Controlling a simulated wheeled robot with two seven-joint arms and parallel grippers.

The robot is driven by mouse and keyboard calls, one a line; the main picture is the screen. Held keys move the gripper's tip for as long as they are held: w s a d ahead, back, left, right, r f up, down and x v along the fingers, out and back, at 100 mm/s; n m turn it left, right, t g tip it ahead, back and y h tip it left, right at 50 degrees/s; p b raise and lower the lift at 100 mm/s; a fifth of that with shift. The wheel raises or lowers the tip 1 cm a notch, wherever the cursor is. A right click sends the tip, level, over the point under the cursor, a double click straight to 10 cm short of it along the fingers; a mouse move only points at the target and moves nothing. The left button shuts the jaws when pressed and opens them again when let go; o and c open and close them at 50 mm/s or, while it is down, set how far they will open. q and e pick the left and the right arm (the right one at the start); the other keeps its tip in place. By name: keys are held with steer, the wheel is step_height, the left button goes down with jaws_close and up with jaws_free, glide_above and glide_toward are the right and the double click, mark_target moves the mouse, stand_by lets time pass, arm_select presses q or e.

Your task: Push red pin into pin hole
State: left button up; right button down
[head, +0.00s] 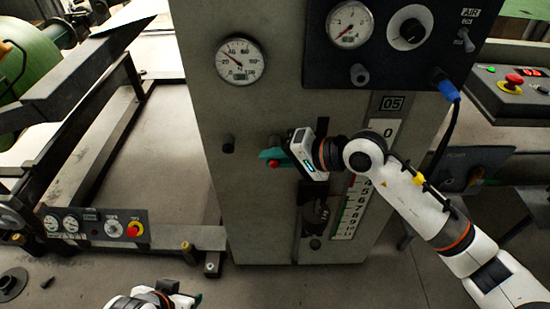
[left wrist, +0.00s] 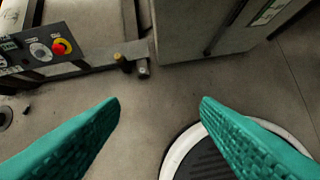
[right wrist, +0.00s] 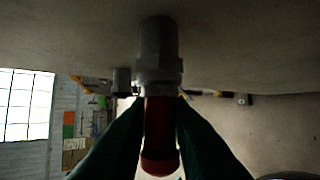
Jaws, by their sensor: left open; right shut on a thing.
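The red pin (right wrist: 160,135) sits between the teal fingers of my right gripper (right wrist: 160,120), which is shut on it. Its far end meets a grey metal fitting with a hex collar (right wrist: 158,60) on the machine's face; the hole itself is hidden. In the head view, the red pin (head: 274,163) shows at the fingertips of my right gripper (head: 268,157), in front of the grey cabinet (head: 225,190). My left gripper (left wrist: 160,105) is open and empty above the floor; only part of its arm shows at the bottom of the head view.
A dark round knob (head: 228,144) sticks out left of my right gripper. A numbered scale (head: 352,205) and slot are below right. Gauges (head: 240,61) are above. A low frame with a control box (head: 95,224) stands left. Floor in front is mostly clear.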

steer(key=c, duration=1.2)
jaws_free()
steer(key=shift+c, duration=0.2)
